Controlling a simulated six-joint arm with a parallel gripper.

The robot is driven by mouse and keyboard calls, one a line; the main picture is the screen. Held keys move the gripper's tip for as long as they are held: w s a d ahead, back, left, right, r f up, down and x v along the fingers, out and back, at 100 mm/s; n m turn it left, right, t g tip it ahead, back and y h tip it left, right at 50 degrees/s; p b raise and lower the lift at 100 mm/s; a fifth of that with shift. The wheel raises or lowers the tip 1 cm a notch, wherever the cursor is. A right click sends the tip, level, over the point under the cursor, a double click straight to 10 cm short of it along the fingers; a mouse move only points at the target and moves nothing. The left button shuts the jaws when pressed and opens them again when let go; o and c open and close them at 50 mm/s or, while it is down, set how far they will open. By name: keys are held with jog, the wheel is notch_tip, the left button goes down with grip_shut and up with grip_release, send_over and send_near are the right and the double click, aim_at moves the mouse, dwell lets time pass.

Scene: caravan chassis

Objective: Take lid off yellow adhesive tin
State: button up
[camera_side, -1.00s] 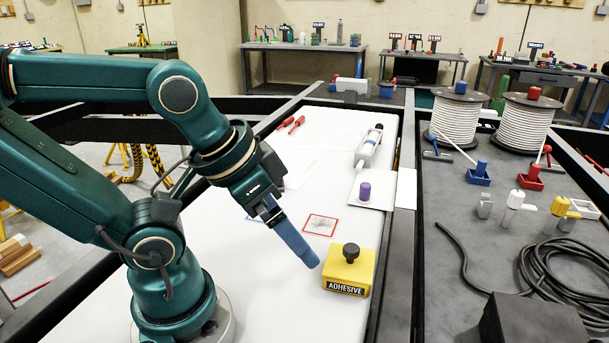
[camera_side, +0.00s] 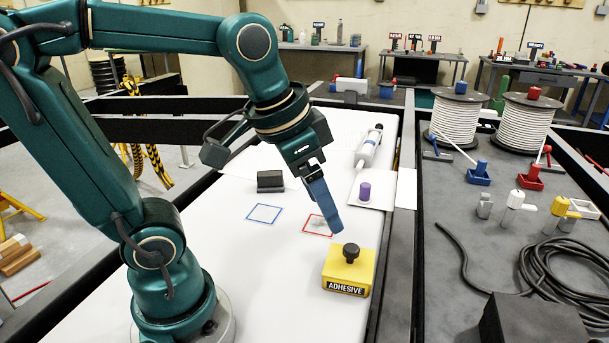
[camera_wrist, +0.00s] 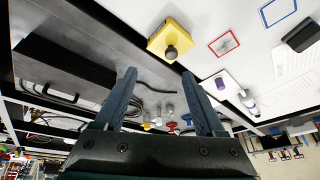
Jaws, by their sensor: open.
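The yellow adhesive tin (camera_side: 347,276) stands on the white board, with its lid on and a round black knob (camera_side: 351,252) on top. In the wrist view the tin (camera_wrist: 167,36) shows at the upper middle, with its dark knob (camera_wrist: 171,52) towards the fingers. My gripper (camera_side: 336,229) is above and just behind the tin, its blue fingers pointing down and slightly right. The fingers (camera_wrist: 160,76) are spread wide apart in the wrist view with nothing between them. They do not touch the knob.
A red-outlined square (camera_side: 318,225) and a blue-outlined square (camera_side: 264,213) lie behind the tin. A dark block (camera_side: 270,181) and a purple-capped item (camera_side: 365,191) stand further back. A dark frame rail (camera_side: 397,270) runs along the right. The white board left of the tin is clear.

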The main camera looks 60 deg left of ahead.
jog(key=w+a+f+g, duration=0.2)
jog(key=w+f+g, duration=0.15)
jog(key=w, duration=0.35)
send_over(351, 247)
jog(key=shift+g, duration=0.45)
notch_tip(351, 247, down, 5)
jog(key=shift+w+f, duration=0.1)
jog(key=shift+f, duration=2.8)
grip_shut()
jog(key=shift+r, duration=0.1)
